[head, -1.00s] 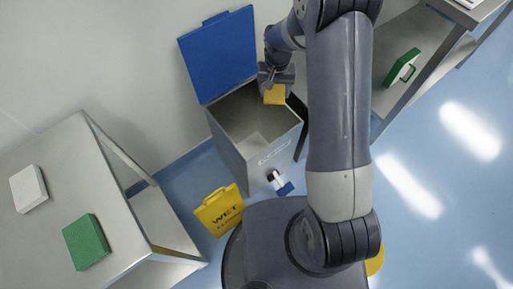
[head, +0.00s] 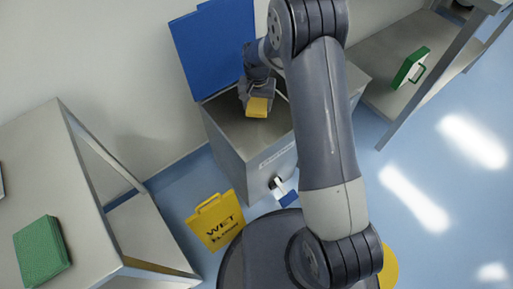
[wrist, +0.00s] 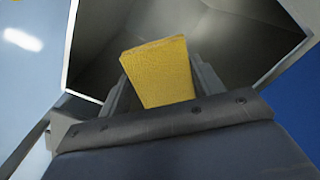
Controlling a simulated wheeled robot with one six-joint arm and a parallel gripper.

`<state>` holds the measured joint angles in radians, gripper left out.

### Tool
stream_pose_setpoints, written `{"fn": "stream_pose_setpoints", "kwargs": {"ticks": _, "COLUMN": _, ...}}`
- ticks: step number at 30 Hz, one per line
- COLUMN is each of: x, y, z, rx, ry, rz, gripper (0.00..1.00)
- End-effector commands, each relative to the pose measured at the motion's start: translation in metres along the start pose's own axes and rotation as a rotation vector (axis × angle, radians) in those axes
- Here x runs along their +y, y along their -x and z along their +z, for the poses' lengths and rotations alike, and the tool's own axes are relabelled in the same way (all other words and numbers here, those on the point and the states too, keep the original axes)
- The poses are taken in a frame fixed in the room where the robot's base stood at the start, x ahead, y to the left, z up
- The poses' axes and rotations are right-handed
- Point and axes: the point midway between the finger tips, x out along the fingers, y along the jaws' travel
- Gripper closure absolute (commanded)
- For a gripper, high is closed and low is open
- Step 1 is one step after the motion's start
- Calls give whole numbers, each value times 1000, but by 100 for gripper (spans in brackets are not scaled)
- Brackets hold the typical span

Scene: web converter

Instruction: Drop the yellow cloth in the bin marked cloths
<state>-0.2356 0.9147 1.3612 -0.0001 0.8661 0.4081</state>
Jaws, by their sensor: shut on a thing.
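My gripper (head: 257,98) is shut on the yellow cloth (head: 257,107), a small folded block. It holds the cloth over the open mouth of the grey metal bin (head: 225,145). The bin's blue lid (head: 213,50) stands open against the wall. A label is on the bin's front, too small to read. In the wrist view the yellow cloth (wrist: 158,72) sticks out between the fingers, with the bin's open inside (wrist: 225,35) beyond it. The bin's right part is hidden behind my arm in the head view.
A yellow wet-floor sign (head: 216,222) stands on the floor left of the bin. A steel table (head: 60,150) at left bears a green pad (head: 42,252). A steel shelf (head: 385,75) at right holds a green thing with a handle (head: 410,67).

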Motion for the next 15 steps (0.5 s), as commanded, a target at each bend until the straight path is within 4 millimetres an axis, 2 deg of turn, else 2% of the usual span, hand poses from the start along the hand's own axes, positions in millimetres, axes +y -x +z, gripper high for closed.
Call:
{"fn": "stream_pose_setpoints", "kwargs": {"ticks": 1, "x": 0, "y": -11, "z": 0, "rx": -1, "ry": 0, "rz": 0, "gripper": 59}}
{"fn": "stream_pose_setpoints", "kwargs": {"ticks": 6, "x": 0, "y": -30, "z": 0, "rx": 0, "ry": 0, "rz": 0, "gripper": 59}}
{"fn": "stream_pose_setpoints", "kwargs": {"ticks": 15, "x": 0, "y": -35, "z": 0, "rx": 1, "ry": 0, "rz": 0, "gripper": 59}}
